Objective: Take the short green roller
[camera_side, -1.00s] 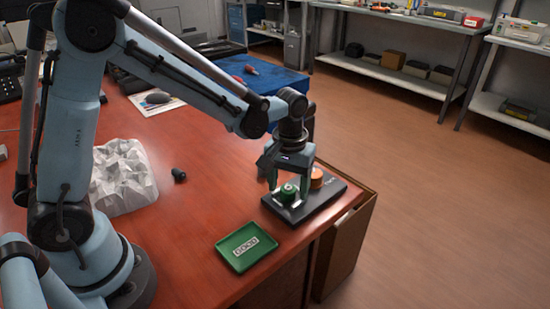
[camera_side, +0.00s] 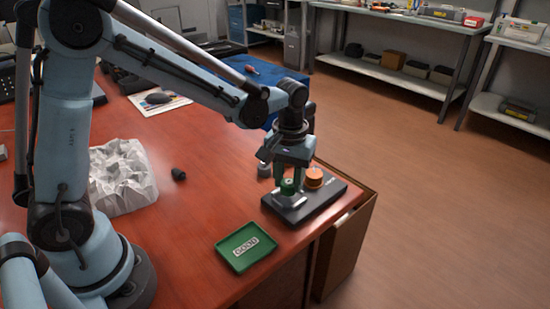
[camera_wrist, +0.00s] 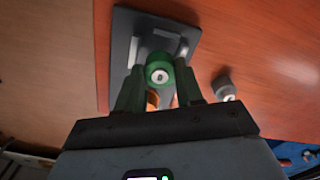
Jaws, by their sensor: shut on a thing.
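The short green roller (camera_side: 289,186) is held between the fingers of my gripper (camera_side: 290,188), just above the dark stand (camera_side: 318,204). A bare metal cradle (camera_side: 288,200) shows below it. In the wrist view the roller (camera_wrist: 159,73) shows its round end with a pale centre, and the green fingers of my gripper (camera_wrist: 158,88) close on it from both sides. An orange roller (camera_side: 314,178) sits on the stand to the right of the green one. In the wrist view it is partly hidden (camera_wrist: 152,99).
A green tray (camera_side: 236,262) with a label lies at the front of the red table (camera_side: 190,225). A small grey part (camera_side: 264,169) stands behind my gripper. A dark small cylinder (camera_side: 178,174) and a crumpled white block (camera_side: 122,175) are to the left. The table edge is close to the stand.

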